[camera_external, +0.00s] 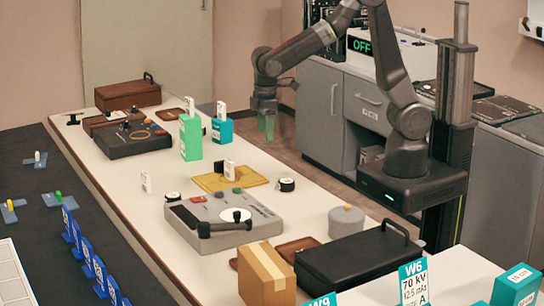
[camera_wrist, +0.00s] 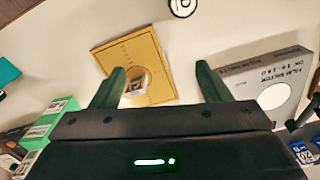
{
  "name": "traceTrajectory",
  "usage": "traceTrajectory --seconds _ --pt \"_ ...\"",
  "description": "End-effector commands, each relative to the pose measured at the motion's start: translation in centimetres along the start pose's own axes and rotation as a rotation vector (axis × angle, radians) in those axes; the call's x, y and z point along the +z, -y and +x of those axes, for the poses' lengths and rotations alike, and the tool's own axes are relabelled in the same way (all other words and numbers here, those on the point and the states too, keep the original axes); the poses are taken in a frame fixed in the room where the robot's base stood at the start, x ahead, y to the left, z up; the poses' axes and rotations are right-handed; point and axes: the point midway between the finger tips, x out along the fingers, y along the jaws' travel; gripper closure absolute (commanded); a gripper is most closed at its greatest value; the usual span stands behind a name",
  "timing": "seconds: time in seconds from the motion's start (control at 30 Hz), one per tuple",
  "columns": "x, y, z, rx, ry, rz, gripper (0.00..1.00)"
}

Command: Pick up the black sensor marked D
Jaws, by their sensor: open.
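Two small black round pieces with white tops lie on the long white table in the external view, one right of the yellow plate (camera_external: 286,185) and one left of it (camera_external: 172,197). I cannot read which is marked D. A round piece with a white label and black rim also shows at the top edge of the wrist view (camera_wrist: 183,7). My gripper (camera_external: 266,127) is open and empty, with green fingers, raised above the table's far right side.
A grey device (camera_external: 190,228) with a black handle stands in front. Green (camera_external: 190,138) and teal (camera_external: 222,131) boxes stand behind. A grey round pot (camera_external: 346,221) and black case (camera_external: 350,265) are at front right.

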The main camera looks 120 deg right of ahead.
Motion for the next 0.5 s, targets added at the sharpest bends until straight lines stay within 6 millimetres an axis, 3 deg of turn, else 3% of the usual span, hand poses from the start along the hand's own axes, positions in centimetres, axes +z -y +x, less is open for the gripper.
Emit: traceTrajectory --seconds 0.03,0.1,0.2,0.37,0.5 --pt "1.5 1.7 0.4 0.0 0.001 0.005 0.3" --pt "3.1 3.3 0.9 0.0 0.001 0.024 0.3" --pt "4.8 4.6 1.4 0.0 0.001 0.042 0.3" --pt "5.6 5.2 2.3 0.0 0.004 0.055 0.3" --pt "5.7 5.2 4.7 0.001 0.008 0.056 0.3"
